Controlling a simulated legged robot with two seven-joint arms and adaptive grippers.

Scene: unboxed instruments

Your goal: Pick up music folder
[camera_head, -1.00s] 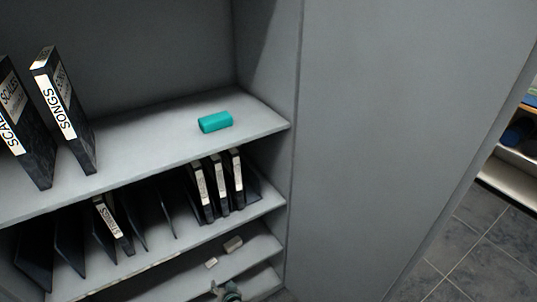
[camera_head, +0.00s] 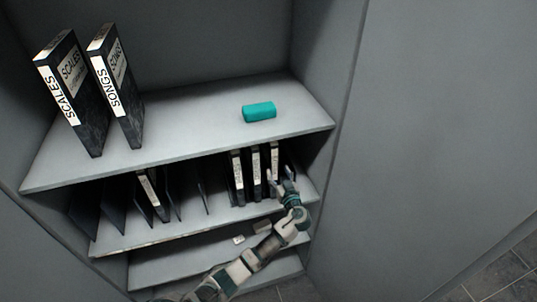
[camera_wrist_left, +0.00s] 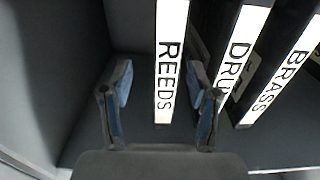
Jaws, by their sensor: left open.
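Black music folders with white spines stand on the middle shelf. The REEDS folder (camera_wrist_left: 170,62) is in the wrist view, beside the DRU... folder (camera_wrist_left: 240,50), whose label is partly hidden, and the BRASS folder (camera_wrist_left: 282,72). In the head view the rightmost folder (camera_head: 274,157) of this group is by my left gripper (camera_head: 281,180); its label is too small to read. In the wrist view my left gripper (camera_wrist_left: 160,78) is open, one finger on each side of the REEDS spine. I see no clear contact. My right gripper is not in view.
SCALES (camera_head: 72,90) and SONGS (camera_head: 117,85) folders stand on the top shelf (camera_head: 190,140), with a teal case (camera_head: 259,112) at right. Dividers and another folder (camera_head: 152,195) are left on the middle shelf. The cabinet's side wall is close at right.

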